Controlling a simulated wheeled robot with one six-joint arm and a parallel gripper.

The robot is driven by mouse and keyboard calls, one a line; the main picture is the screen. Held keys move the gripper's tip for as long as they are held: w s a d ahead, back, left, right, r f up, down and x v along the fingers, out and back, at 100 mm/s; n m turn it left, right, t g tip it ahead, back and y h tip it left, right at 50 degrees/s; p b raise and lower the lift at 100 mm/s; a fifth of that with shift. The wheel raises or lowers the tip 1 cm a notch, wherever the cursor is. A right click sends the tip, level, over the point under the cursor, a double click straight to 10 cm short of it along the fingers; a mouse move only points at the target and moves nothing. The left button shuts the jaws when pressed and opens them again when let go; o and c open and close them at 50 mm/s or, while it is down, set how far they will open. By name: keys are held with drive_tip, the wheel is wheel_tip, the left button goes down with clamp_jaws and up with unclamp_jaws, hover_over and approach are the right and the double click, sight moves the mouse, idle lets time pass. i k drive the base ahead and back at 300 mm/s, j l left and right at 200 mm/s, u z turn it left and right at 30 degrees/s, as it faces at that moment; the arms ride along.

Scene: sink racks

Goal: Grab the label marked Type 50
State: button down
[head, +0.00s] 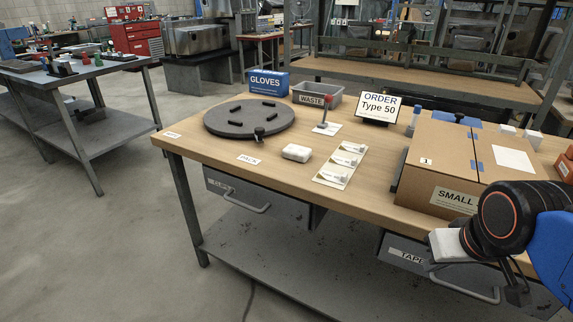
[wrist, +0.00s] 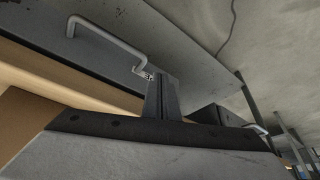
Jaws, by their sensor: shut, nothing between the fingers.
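A white sheet (head: 331,179) with several small labels (head: 345,160) lies flat on the wooden workbench, left of the cardboard box. Their print is too small to read, so I cannot tell which one is Type 50. A sign (head: 380,108) behind them reads "ORDER Type 50". My gripper (wrist: 162,82) is shut and empty in the wrist view, with the bench's drawer front and handle beyond it. In the head view my arm is at the lower right, in front of the box and away from the labels.
The cardboard box (head: 432,170) marked "SMALL" fills the bench's right side. A white block (head: 297,153), a dark round turntable (head: 249,118), a stamp (head: 326,117), a waste bin (head: 317,100) and a gloves box (head: 268,83) also stand there. The front left bench top is mostly clear.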

sight(338, 178)
drive_tip(key=i+j, duration=0.15)
drive_tip(key=j+z, duration=0.45)
drive_tip(key=j, duration=0.6)
drive_tip(key=l+u, duration=0.25)
drive_tip(key=u, duration=0.25)
drive_tip(key=l+u, duration=0.25)
drive_tip(key=u, duration=0.2)
drive_tip(key=k+l+u, duration=0.15)
drive_tip(key=u, duration=0.35)
drive_tip(key=k+l+u, duration=0.4)
drive_tip(key=k+l, duration=0.65)
drive_tip(key=k, duration=0.15)
